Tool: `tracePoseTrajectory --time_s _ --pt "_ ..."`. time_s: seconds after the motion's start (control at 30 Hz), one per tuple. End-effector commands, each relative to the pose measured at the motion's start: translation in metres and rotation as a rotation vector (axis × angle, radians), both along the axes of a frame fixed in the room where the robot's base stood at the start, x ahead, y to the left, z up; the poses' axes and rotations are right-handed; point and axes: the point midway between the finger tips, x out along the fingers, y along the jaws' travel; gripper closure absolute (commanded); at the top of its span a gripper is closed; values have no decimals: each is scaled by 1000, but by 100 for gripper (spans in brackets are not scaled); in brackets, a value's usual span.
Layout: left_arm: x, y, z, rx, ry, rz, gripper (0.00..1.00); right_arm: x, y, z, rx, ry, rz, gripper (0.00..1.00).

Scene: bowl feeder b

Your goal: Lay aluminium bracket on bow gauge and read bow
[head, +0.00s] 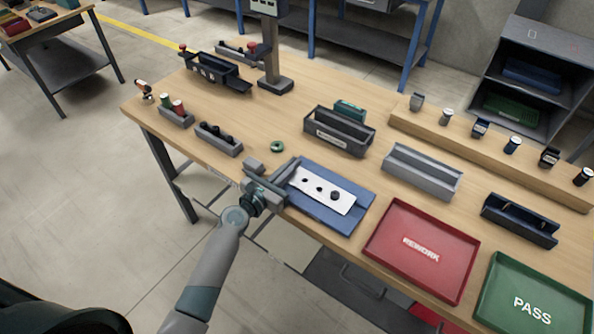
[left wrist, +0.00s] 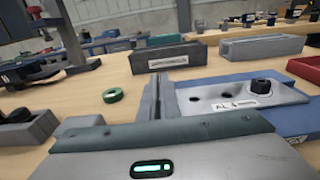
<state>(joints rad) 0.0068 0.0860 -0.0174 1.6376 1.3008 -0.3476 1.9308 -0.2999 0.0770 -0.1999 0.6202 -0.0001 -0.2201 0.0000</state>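The aluminium bracket (head: 313,186) is a pale flat plate with dark holes and a black knob-like piece near its right end. It lies on a blue tray (head: 345,222). In the left wrist view the plate (left wrist: 211,90) carries an "AL" label. My left gripper (head: 268,174) is at the tray's left end. Its fingers are apart with bare table between them (left wrist: 125,118), and one finger stands beside the bracket's left end; contact is unclear. No object is clearly identifiable as the bow gauge. My right gripper is out of view.
A green ring (head: 277,147) lies beyond the gripper. A dark bin (head: 335,137) and grey trough (head: 422,172) stand behind the blue tray. A red REWORK tray (head: 425,275) and green PASS tray (head: 510,313) are at right. A post (head: 271,60) rises at the back.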

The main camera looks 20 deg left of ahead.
Motion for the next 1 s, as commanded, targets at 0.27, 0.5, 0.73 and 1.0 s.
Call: tracePoseTrajectory --time_s 0.27,0.5,0.73,1.0 --pt "0 0 26 -1 -4 1 100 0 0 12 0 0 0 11" --pt "-12 1 45 -1 -2 0 100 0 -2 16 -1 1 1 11" --pt "-47 6 66 -1 -3 2 100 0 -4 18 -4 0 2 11" --pt "-92 13 93 -2 -2 1 100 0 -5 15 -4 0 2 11"
